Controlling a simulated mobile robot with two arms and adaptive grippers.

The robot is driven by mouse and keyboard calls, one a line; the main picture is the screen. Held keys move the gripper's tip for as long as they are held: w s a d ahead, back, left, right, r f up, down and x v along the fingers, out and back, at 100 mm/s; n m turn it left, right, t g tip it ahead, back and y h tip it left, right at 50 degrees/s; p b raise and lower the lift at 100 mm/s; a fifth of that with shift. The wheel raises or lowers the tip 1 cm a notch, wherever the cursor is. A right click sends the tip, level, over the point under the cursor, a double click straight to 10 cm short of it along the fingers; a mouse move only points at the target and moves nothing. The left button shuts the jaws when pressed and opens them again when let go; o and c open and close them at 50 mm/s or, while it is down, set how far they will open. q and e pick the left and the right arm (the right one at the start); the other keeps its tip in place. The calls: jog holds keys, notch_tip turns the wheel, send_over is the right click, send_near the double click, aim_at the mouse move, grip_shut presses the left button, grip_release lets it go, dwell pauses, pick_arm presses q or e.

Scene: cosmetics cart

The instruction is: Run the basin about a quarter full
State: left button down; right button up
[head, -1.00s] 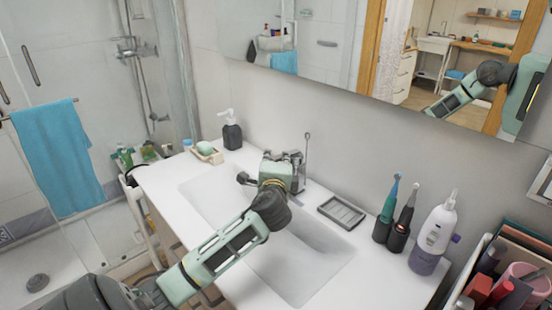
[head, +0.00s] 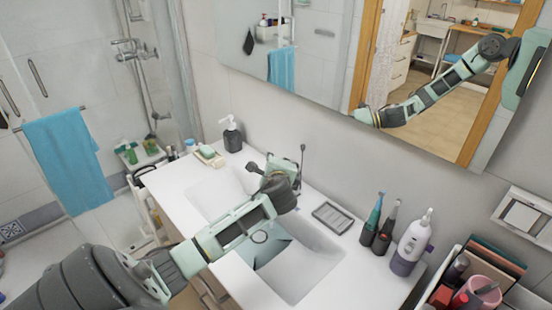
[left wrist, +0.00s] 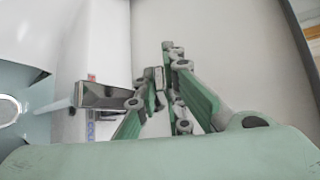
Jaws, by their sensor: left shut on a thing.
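The white basin (head: 312,283) is set in the counter, and my left arm crosses over it. A pale blue-green patch that looks like shallow water (head: 268,250) lies on its floor around the drain ring; it also shows at the left of the left wrist view (left wrist: 22,130). The chrome tap (head: 255,169) stands at the basin's back edge; its spout (left wrist: 105,96) shows in the left wrist view with a thin pale stream beside it. My left gripper (left wrist: 166,75) is shut on the tap handle, which its fingers mostly hide. My right gripper is not in view.
A soap dispenser (head: 231,135) and soap tray (head: 209,156) stand at the counter's left. A grey dish (head: 333,217), electric toothbrushes (head: 382,225) and a white-purple bottle (head: 411,245) stand right. The mirror (head: 300,65) hangs above, reflecting my arm.

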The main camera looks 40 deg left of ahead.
pick_arm(q)
jog(key=shift+s+f, duration=0.1)
jog(key=shift+f, duration=0.2)
jog(key=c, duration=2.1)
grip_release()
jog(key=shift+o, duration=1.3)
jog(key=shift+r, duration=0.15)
jog(key=v, duration=1.2)
